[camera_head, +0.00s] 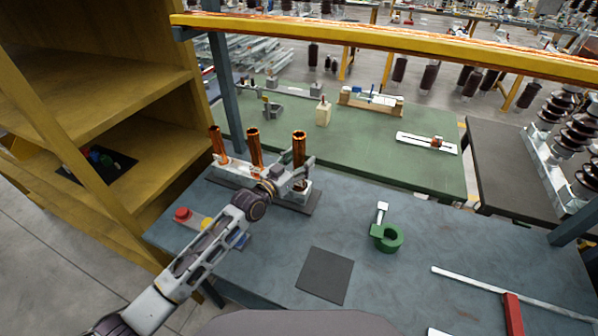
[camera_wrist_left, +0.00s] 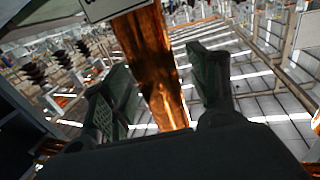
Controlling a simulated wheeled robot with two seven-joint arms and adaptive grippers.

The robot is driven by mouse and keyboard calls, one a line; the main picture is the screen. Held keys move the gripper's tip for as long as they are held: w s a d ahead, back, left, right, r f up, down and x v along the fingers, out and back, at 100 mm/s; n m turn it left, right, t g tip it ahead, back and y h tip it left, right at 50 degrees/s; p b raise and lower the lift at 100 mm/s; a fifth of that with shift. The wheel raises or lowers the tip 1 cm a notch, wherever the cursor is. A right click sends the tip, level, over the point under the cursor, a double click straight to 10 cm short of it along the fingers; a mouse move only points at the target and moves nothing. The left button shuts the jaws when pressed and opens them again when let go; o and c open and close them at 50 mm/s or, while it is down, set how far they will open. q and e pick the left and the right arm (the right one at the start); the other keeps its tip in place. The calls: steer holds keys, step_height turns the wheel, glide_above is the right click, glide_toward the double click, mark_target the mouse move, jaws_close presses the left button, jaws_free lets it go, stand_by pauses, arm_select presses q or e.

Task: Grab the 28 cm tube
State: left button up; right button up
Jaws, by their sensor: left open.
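Three copper tubes stand upright in a pale holder (camera_head: 236,174) on the blue-grey table: a left one (camera_head: 218,144), a middle one (camera_head: 255,148) and a right one (camera_head: 299,146). I cannot read which is the 28 cm tube. My left gripper (camera_head: 297,172) is at the right tube, low on it. In the left wrist view, a copper tube (camera_wrist_left: 150,60) runs between the open, green-padded fingers of the left gripper (camera_wrist_left: 162,85), with gaps visible on both sides. My right gripper is not in view.
A green clamp-like part (camera_head: 386,238), a dark square mat (camera_head: 325,275) and a red button (camera_head: 183,214) are on the table. A yellow shelf (camera_head: 100,90) stands close on the left. A yellow beam (camera_head: 380,43) crosses above the green table (camera_head: 350,150).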

arm_select(q)
steer(key=shift+c, duration=0.3)
jaws_close()
steer(key=shift+w+r, duration=0.1)
steer(key=shift+r, duration=0.1)
